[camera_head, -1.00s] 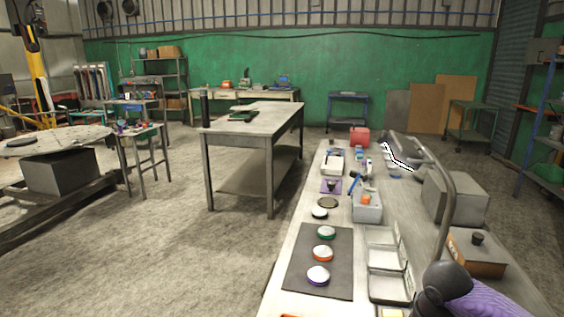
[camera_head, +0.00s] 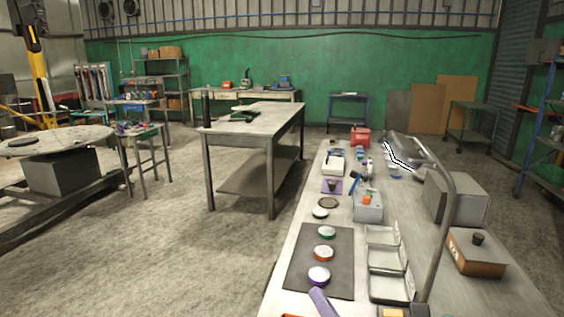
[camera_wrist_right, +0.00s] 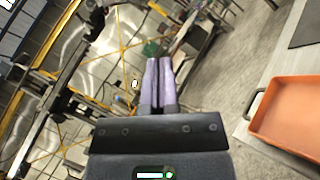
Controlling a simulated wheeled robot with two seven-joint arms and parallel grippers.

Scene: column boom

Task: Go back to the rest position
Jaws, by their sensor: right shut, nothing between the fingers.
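My right gripper (camera_head: 321,302) shows only as a lavender tip at the bottom edge of the head view, by the near edge of the dark mat. In the right wrist view the two lavender fingers of this gripper (camera_wrist_right: 158,62) lie side by side, shut with nothing between them. The fingers point out over the floor, apart from any object. The rest of the right arm is out of the head view. My left gripper is in neither view.
An orange tray (camera_wrist_right: 292,125) lies at right in the wrist view.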

